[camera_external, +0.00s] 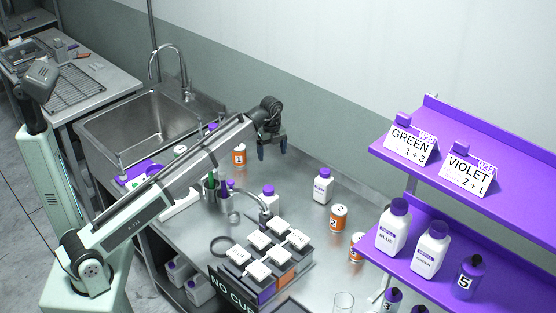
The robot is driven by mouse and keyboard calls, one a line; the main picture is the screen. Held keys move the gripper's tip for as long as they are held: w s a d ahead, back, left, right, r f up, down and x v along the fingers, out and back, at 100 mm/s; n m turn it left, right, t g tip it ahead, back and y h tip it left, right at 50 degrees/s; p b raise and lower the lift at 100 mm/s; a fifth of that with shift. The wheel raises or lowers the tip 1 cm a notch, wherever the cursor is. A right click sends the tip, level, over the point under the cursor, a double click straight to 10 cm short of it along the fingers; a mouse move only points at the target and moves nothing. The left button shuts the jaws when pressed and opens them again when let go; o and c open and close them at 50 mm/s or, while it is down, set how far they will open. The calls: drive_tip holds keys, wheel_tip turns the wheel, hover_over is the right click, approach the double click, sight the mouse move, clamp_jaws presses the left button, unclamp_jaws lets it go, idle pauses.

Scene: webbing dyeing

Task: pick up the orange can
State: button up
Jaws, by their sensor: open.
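Several orange cans stand on the steel table. One orange can marked 1 (239,157) is near the sink, just left of and below my gripper. Another orange can marked 2 (338,218) stands right of the middle, and a third orange can (357,247) is partly hidden behind the purple shelf. My gripper (272,151) is open and empty, with its fingers pointing down above the back of the table. It is apart from the cans. I cannot tell its exact height.
A white bottle (323,187) stands between the can marked 2 and the wall. White-topped blocks (268,250) fill the front middle. A purple shelf (430,180) with bottles and cards overhangs the right. A sink (150,118) is at left. Bare table lies below my gripper.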

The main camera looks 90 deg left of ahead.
drive_tip(key=w+d+r+m, duration=0.1)
drive_tip(key=w+d+m, duration=0.2)
drive_tip(key=w+d, duration=1.35)
wheel_tip(320, 180, up, 2)
drive_tip(key=n, duration=2.8)
hover_over(339, 207)
wheel_tip(339, 207, down, 8)
drive_tip(key=n, duration=1.4)
drive_tip(key=shift+d+f+n, duration=0.1)
drive_tip(key=shift+n, duration=0.3)
drive_tip(key=shift+d+f, duration=0.2)
drive_tip(key=shift+f, duration=1.15)
drive_tip(key=shift+d+f, duration=0.2)
drive_tip(key=shift+f, duration=1.15)
